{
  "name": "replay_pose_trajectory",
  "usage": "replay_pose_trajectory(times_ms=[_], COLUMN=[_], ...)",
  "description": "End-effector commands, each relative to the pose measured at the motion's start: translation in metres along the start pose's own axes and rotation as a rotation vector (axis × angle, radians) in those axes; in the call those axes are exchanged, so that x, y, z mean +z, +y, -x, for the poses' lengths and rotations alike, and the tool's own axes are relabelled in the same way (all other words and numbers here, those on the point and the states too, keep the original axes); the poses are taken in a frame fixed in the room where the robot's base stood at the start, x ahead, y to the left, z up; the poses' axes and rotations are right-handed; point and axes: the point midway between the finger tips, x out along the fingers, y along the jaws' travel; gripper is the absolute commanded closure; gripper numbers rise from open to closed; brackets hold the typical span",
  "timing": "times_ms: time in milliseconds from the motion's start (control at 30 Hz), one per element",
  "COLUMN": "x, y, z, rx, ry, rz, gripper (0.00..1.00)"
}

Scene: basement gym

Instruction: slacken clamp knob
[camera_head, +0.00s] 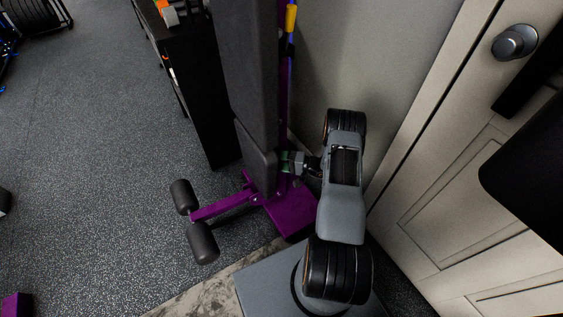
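A purple-framed exercise bench (290,212) stands upright in the middle of the head view, with a long black back pad (252,65) and a smaller seat pad (256,158). My gripper (287,162) is at the right side of the purple frame, close beside the edge of the seat pad. It looks small and dark with green bits at its tips. I cannot make out the clamp knob; it may be hidden by my gripper or the pad. Whether the fingers are apart or closed on something is too small to tell.
Black foam rollers (202,243) stick out at the bench's lower left. A black cabinet (195,85) stands behind it. A pale panelled door (465,190) with a round metal handle (514,42) and a grey wall (375,60) close off the right. Speckled floor (95,150) is open at left.

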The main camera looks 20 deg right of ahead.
Motion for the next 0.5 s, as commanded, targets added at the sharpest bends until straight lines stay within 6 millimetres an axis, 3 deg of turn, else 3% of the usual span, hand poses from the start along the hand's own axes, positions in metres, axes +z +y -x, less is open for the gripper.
replay_pose_trajectory(times_ms=[233, 500], x=[0.0000, 0.0000], y=[-0.0002, -0.0002], z=[-0.0004, -0.0002], rx=[0.000, 0.000], ry=[0.000, -0.001], rz=[0.000, 0.000], gripper=[0.26, 0.52])
